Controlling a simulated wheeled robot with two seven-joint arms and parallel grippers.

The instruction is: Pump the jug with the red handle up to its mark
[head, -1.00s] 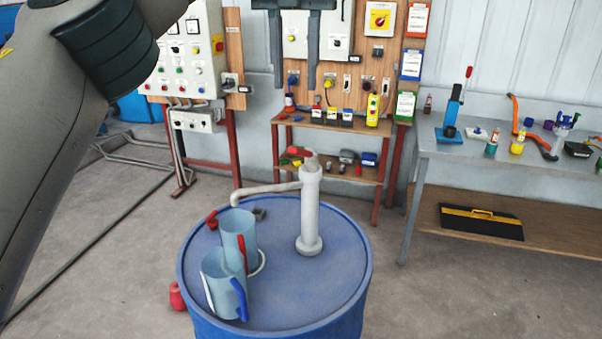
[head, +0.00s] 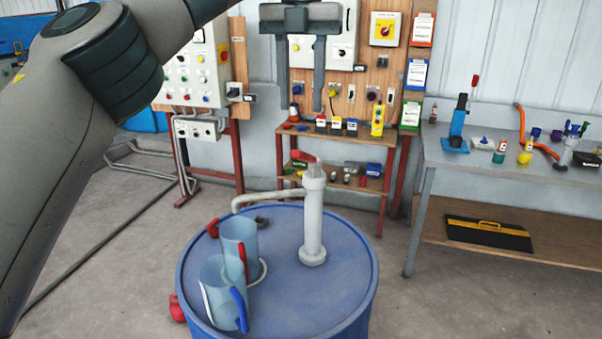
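The jug with the red handle (head: 236,234) stands on the blue drum (head: 330,300), pale blue and see-through, its red grip on its right side. The white pump (head: 313,225) rises from the drum top. Its spout pipe (head: 262,197) reaches left to the rim of this jug. The pump's red-ended lever (head: 301,155) is at its top. A second jug with a blue handle (head: 222,290) stands in front, partly overlapping the first. My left gripper (head: 300,100) hangs above the pump, fingers apart and empty. Mark and liquid level cannot be made out. My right gripper is not in view.
A red piece (head: 213,228) and a dark cap (head: 262,222) lie on the drum. A red object (head: 176,307) is beside the drum. Behind stand a shelf table and control panels (head: 200,65). A grey bench (head: 480,165) with tools is at right. The drum's right side is clear.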

